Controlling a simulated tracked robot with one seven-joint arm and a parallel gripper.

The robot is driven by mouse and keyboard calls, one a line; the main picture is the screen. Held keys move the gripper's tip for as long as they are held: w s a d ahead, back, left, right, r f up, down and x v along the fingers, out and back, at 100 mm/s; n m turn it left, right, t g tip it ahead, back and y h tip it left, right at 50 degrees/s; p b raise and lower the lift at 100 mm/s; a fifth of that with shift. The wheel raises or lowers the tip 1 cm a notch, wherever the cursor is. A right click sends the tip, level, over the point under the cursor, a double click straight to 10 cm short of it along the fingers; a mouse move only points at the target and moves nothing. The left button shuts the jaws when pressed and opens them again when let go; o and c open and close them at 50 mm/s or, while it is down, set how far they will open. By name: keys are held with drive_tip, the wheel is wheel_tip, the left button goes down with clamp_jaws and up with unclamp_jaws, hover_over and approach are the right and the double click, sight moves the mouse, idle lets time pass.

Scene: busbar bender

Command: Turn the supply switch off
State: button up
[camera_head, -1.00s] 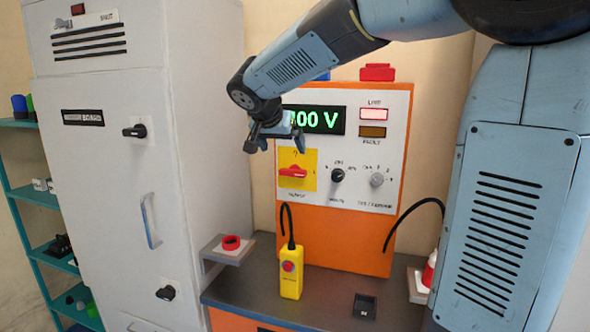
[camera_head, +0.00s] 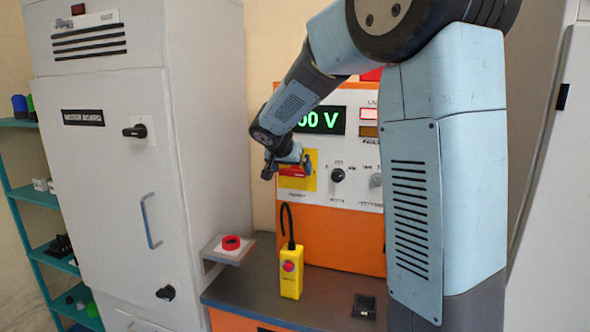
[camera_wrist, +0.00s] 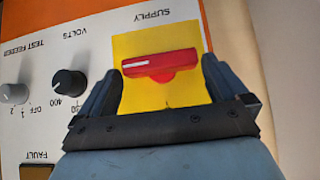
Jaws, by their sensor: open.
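The supply switch is a red handle on a yellow plate on the white front panel of the orange unit. In the head view the red supply switch (camera_head: 294,171) shows just below my gripper, partly covered by it. In the wrist view the picture is upside down; the red handle (camera_wrist: 160,64) lies nearly level, slightly tilted, on the yellow plate (camera_wrist: 150,99) marked SUPPLY. My gripper (camera_wrist: 160,85) is open, with one finger on each side of the handle and nothing held. It also shows in the head view (camera_head: 286,172). I cannot tell whether the fingers touch the handle.
The green display (camera_head: 320,121) is partly hidden by my arm. A black VOLTS knob (camera_wrist: 69,83) and a grey TEST FEEDER knob (camera_wrist: 15,93) sit beside the switch. A yellow tester (camera_head: 291,270) and a red button (camera_head: 231,243) stand below. A grey cabinet (camera_head: 100,200) is at left.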

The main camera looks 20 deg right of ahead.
drive_tip(key=shift+w+d+f, duration=0.2)
drive_tip(key=shift+w+f, duration=0.05)
drive_tip(key=shift+f, duration=0.1)
